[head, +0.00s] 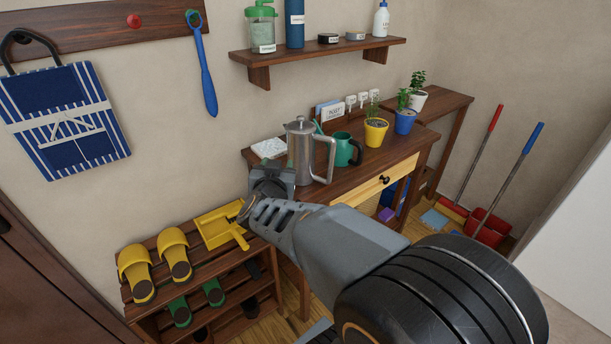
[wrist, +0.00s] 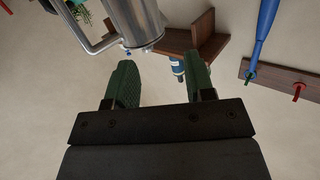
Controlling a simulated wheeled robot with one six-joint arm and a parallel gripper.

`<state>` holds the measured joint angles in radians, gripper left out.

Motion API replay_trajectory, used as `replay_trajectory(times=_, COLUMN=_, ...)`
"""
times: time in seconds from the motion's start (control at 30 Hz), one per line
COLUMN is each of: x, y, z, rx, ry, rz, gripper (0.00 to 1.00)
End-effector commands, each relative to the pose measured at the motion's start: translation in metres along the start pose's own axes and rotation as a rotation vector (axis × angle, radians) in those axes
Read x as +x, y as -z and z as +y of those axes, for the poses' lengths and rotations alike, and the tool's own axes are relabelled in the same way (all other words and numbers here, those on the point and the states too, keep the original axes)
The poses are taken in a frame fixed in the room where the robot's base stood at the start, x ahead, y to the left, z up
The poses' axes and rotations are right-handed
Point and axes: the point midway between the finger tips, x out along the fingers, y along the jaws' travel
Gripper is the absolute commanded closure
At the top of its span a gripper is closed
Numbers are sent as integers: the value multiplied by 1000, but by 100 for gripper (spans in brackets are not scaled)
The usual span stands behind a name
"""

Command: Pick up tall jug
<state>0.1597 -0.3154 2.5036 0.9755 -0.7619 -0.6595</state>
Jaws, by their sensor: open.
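The tall jug (head: 299,152) is a silver metal pot with a lid and a large handle on its right side. It stands upright at the left part of the wooden table (head: 349,190). My gripper (head: 270,176) is close to the jug's left side in the head view, and partly overlaps the table's left end. In the wrist view my gripper (wrist: 160,68) has its two dark green fingers spread, with nothing between them. The jug (wrist: 134,20) shows beyond the fingertips there, at the top and nearer the left finger; its upper picture part is cut off.
A green jug (head: 347,150) stands just right of the tall jug. A white item (head: 268,147) lies behind it. Yellow (head: 376,131) and blue (head: 405,121) plant pots are farther right. A wall shelf (head: 320,56) hangs above. A shoe rack (head: 190,270) is at the lower left.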

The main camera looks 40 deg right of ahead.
Motion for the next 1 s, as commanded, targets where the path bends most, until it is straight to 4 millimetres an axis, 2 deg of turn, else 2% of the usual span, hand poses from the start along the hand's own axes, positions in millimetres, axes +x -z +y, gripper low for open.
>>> replay_trajectory(times=0.03, x=4, y=-13, z=17, rx=-7, ry=-86, rz=29, gripper=51)
replay_trajectory(times=0.1, x=5, y=-16, z=38, rx=-20, ry=-198, rz=65, gripper=51)
replay_trajectory(times=0.3, x=3, y=-22, z=75, rx=-55, ry=-399, rz=112, gripper=51)
replay_trajectory(times=0.43, x=16, y=-21, z=90, rx=-63, ry=-443, rz=120, gripper=51)
replay_trajectory(times=0.73, x=61, y=-14, z=111, rx=-62, ry=-443, rz=121, gripper=51)
replay_trajectory(times=1.0, x=77, y=-11, z=118, rx=-63, ry=-439, rz=120, gripper=51)
